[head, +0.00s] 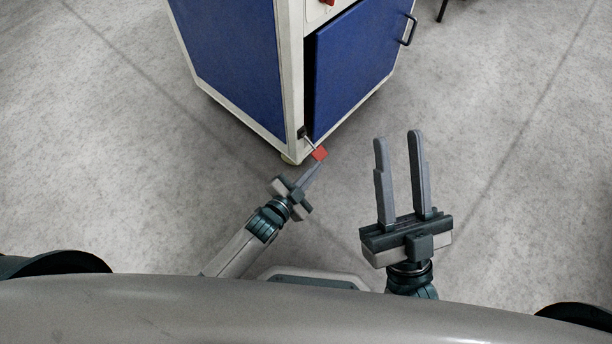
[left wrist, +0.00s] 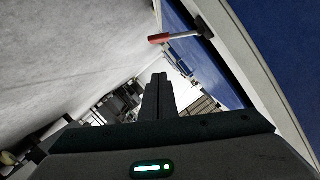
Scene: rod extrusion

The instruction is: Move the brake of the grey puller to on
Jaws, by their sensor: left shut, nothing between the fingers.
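The puller (head: 232,68) is a cabinet with a pale frame and blue panels at the top of the head view. A lever with a red end (head: 320,153) sticks out from its near corner post, apparently the brake. In the left wrist view the lever's red end (left wrist: 160,38) lies on a metal rod from a dark pivot. My left gripper (head: 316,167) is shut and empty, its tips close below the red end in the head view. In the left wrist view its fingers (left wrist: 158,80) are apart from the lever. My right gripper (head: 397,136) is open and empty, right of the lever.
A blue door (head: 358,62) with a black handle (head: 409,30) is on the cabinet's right face. Part of another red item (head: 328,2) shows at the top edge. The grey floor (head: 520,150) is clear on both sides.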

